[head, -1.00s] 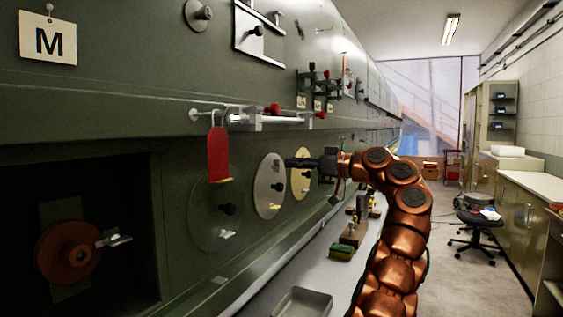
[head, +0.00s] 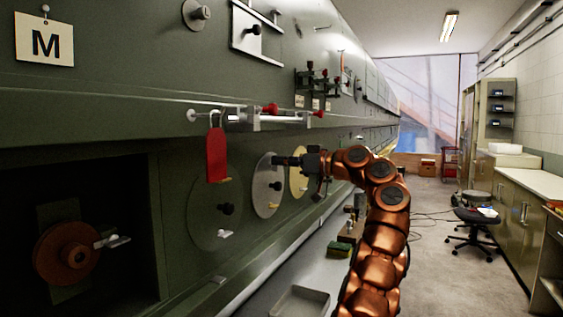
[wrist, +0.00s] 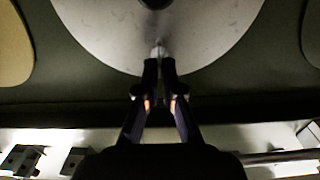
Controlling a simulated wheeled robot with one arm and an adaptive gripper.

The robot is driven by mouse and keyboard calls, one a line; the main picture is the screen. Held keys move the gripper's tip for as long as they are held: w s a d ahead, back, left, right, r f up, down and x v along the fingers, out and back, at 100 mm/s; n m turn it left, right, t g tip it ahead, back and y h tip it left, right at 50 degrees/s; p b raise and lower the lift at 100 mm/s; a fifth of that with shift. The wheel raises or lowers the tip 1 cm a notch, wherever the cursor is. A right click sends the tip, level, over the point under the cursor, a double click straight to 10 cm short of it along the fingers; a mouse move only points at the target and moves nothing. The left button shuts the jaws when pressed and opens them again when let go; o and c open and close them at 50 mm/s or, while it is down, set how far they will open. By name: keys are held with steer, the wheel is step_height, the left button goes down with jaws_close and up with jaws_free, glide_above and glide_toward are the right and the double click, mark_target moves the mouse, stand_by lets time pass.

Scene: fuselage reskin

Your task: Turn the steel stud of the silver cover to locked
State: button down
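The silver cover (head: 263,200) is a round disc on the green fuselage wall, with a dark knob (head: 276,186) at its middle. In the wrist view the cover (wrist: 110,30) fills the top, and a small steel stud (wrist: 158,48) shows near its rim. The stud is hidden in the head view.
A yellow disc (head: 297,178) is just right of the silver cover, and a green disc (head: 208,218) is to its left. A red tag (head: 216,156) hangs from a rail with red-handled clamps (head: 270,110) above. A tray (head: 300,301) lies on the bench below.

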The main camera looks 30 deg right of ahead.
steer(key=shift+m, duration=0.4)
steer(key=m+p, duration=0.4)
steer(key=m, duration=0.1)
steer(key=m+p, duration=0.5)
steer(key=m, duration=0.1)
steer(key=d+f+m+p, duration=0.1)
steer(key=m+p, duration=0.4)
steer(key=m, duration=0.1)
steer(key=shift+w+d, duration=0.1)
steer(key=shift+w, duration=0.25)
steer(key=shift+f, duration=0.15)
stand_by(0.3)
steer(key=c, duration=1.3)
jaws_free()
steer(key=shift+c, duration=0.2)
